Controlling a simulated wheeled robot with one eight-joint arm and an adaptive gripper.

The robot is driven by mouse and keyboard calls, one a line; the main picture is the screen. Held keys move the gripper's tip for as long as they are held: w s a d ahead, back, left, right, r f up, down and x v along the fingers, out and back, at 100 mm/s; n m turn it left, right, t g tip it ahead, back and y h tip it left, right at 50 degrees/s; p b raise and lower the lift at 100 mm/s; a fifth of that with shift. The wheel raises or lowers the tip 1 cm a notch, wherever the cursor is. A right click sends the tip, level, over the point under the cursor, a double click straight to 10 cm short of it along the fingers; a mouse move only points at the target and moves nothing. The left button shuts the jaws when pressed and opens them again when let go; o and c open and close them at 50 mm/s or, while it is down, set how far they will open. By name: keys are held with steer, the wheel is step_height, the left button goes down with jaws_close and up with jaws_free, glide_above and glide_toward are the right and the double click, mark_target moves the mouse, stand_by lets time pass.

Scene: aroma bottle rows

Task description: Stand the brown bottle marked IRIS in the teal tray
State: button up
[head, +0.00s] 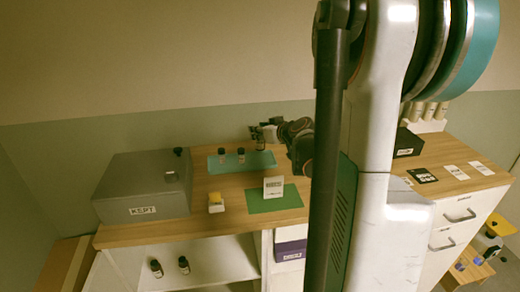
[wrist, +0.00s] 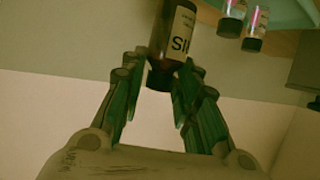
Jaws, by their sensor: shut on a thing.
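My gripper (head: 262,135) is at the back right of the teal tray (head: 226,169) in the head view. It is shut on a brown bottle (head: 261,145) with a white label. In the wrist view the bottle (wrist: 172,48) is between the fingers (wrist: 160,85), and its label shows only part of a word, apparently the end of IRIS, inverted. I cannot tell whether the bottle's base touches the tray. Two other dark bottles stand in the tray, a left one (head: 222,155) and a right one (head: 241,155). The tray (wrist: 285,12) also shows in the wrist view.
A grey box marked KEPT (head: 140,190) stands left of the tray. Two dark bottles (head: 170,267) are on the shelf below.

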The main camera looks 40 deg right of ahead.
mark_target(263, 143)
steer(key=shift+f+b, duration=0.85)
steer(key=shift+f, duration=1.75)
steer(key=shift+f, duration=0.1)
steer(key=o, duration=1.1)
steer(key=shift+r, duration=0.2)
steer(key=p+v, duration=0.4)
steer(key=v, duration=0.8)
steer(key=shift+f, duration=0.1)
steer(key=shift+d, duration=0.1)
